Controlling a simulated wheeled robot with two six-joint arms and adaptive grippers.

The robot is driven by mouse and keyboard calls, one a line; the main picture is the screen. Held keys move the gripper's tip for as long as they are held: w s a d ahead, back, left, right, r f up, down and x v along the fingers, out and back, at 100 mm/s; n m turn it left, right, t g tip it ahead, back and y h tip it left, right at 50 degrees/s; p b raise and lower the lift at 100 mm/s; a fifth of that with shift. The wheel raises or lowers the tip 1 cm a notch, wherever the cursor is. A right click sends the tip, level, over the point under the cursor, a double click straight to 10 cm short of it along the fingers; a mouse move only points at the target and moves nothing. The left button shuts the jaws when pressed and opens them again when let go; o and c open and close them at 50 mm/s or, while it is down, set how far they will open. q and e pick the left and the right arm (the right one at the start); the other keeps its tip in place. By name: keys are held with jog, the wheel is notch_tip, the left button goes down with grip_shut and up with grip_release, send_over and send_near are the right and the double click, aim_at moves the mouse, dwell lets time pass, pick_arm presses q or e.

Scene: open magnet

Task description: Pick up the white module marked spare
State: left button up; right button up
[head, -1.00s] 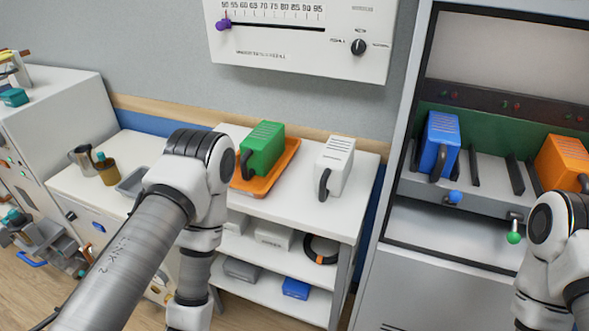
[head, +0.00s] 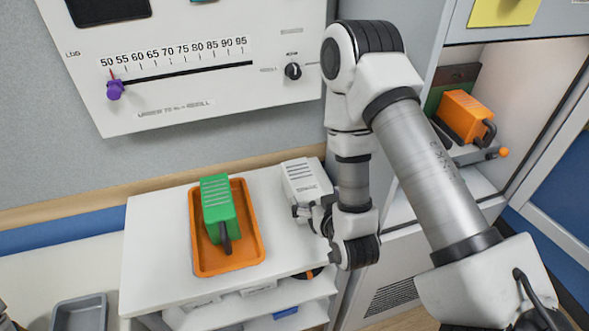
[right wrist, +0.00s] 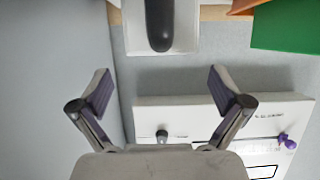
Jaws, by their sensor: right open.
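The white module (head: 302,176) stands on the white table, with lettering that looks like "SPARE" and slots on top. My right gripper (head: 313,215) is at its near side in the head view, partly covering it; its handle is hidden there. In the right wrist view the white module (right wrist: 184,42) is at the top, with its dark handle (right wrist: 159,24) in front. The open right fingers (right wrist: 163,88) are spread below the handle in that picture, apart from it and with nothing between them.
A green module (head: 216,205) stands in an orange tray (head: 252,243) left of the white one. A wall panel (head: 200,112) with a purple slider knob (head: 115,90) hangs behind. A cabinet at right holds an orange module (head: 463,115). The table's left strip is clear.

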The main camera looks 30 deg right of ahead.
aim_at(306, 186)
jog(key=shift+w+a+f+b, duration=0.15)
jog(key=shift+f+b, duration=0.2)
jog(key=shift+b, duration=0.8)
jog(key=shift+w+a+r, duration=0.1)
jog(key=shift+w+r, duration=0.1)
jog(key=shift+r, duration=0.1)
jog(key=p+x, duration=0.1)
jog(key=x, duration=0.1)
jog(key=p+x, duration=0.2)
jog(key=x, duration=0.1)
jog(key=shift+d+r, duration=0.1)
jog(key=shift+d, duration=0.15)
jog(key=shift+w+d, duration=0.1)
jog(key=shift+w, duration=0.15)
jog(key=shift+s, duration=0.2)
jog(key=c, duration=1.7)
pick_arm(q)
jog(key=shift+s+a+f, duration=0.35)
jog(key=shift+s, duration=0.25)
pick_arm(e)
jog(key=shift+c, duration=0.3)
pick_arm(q)
jog(key=shift+r, duration=0.1)
